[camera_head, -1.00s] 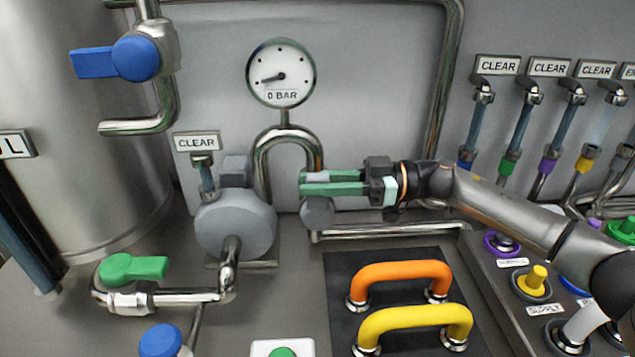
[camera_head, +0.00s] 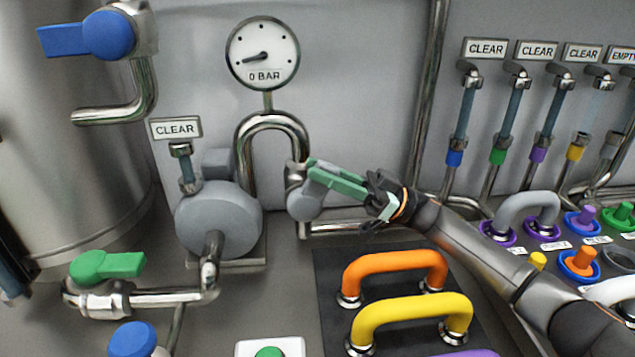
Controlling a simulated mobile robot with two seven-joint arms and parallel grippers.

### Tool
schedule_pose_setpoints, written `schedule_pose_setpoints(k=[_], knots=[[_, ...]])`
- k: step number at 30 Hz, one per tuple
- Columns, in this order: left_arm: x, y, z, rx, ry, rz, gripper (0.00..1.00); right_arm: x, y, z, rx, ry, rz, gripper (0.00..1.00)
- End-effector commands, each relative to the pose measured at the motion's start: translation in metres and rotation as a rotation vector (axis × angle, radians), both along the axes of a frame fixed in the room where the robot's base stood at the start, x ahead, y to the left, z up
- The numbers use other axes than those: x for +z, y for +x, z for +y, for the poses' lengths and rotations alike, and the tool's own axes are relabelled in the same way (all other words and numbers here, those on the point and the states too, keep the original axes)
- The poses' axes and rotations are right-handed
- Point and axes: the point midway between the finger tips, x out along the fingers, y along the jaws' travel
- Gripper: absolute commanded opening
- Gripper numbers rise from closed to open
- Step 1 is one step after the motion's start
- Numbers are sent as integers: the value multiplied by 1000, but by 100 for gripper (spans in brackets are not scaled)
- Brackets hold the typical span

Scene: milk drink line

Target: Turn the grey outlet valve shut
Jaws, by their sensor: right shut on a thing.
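The grey outlet valve (camera_head: 305,206) has a round grey hub on the pipe below the looped pipe. Its grey handle lies between the green fingers of my right gripper (camera_head: 325,179), which is shut on it. My left gripper is out of view.
A gauge (camera_head: 263,54) reading 0 BAR is above the looped pipe. A grey pump (camera_head: 217,222) stands left of the valve, and a green-handled valve (camera_head: 105,265) lies farther left. Orange (camera_head: 395,265) and yellow (camera_head: 412,313) bar handles rise below my right arm.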

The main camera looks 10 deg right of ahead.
Motion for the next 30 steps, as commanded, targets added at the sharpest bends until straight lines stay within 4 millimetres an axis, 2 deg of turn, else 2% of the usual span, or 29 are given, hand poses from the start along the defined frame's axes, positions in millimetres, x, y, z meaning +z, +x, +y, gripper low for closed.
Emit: schedule_pose_setpoints(k=[8, 9, 17, 25, 30], knots=[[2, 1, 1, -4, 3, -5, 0, 0, 0, 0, 0, 2, 1, 0], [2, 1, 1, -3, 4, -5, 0, 0, 0, 0, 0, 2, 1, 27], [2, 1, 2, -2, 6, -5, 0, 0, 0, 0, 0, 1, 0, 55], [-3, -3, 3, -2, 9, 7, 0, 2, 0, 0, 0, 1, -1, 55], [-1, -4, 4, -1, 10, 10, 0, 22, 0, 0, -1, 1, -4, 55]])
